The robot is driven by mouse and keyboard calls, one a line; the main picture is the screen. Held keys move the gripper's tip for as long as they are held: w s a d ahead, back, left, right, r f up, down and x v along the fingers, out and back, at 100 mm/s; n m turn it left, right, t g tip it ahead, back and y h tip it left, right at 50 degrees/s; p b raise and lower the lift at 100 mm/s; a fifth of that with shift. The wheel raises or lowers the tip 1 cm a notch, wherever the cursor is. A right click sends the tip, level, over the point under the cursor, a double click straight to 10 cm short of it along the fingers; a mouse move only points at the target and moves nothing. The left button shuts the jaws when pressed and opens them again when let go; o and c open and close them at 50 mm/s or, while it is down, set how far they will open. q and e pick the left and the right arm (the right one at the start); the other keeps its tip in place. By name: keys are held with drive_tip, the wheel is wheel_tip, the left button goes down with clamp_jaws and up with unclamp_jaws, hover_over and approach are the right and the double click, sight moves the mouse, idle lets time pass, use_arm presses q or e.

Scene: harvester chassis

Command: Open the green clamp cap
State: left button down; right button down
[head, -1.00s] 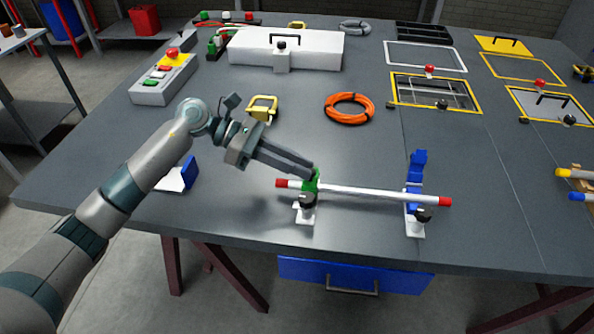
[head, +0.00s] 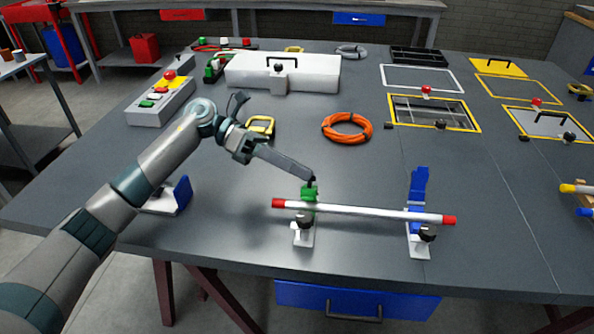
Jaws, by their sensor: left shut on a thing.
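The cap's exact angle is partly hidden by the fingers. A blue clamp cap (head: 419,186) stands upright and open at the right end of the rod, over its own white base (head: 419,245). My right gripper is not in view.
An orange cable coil (head: 347,128) and a yellow clamp-like item (head: 261,126) lie behind. A blue and white bracket (head: 182,195) stands at left, near my left arm. A button box (head: 161,101) and a white case (head: 283,73) stand further back. Table between is clear.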

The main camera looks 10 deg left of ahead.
use_arm(q)
drive_tip(key=c, duration=1.9)
unclamp_jaws()
drive_tip(key=shift+a, duration=0.1)
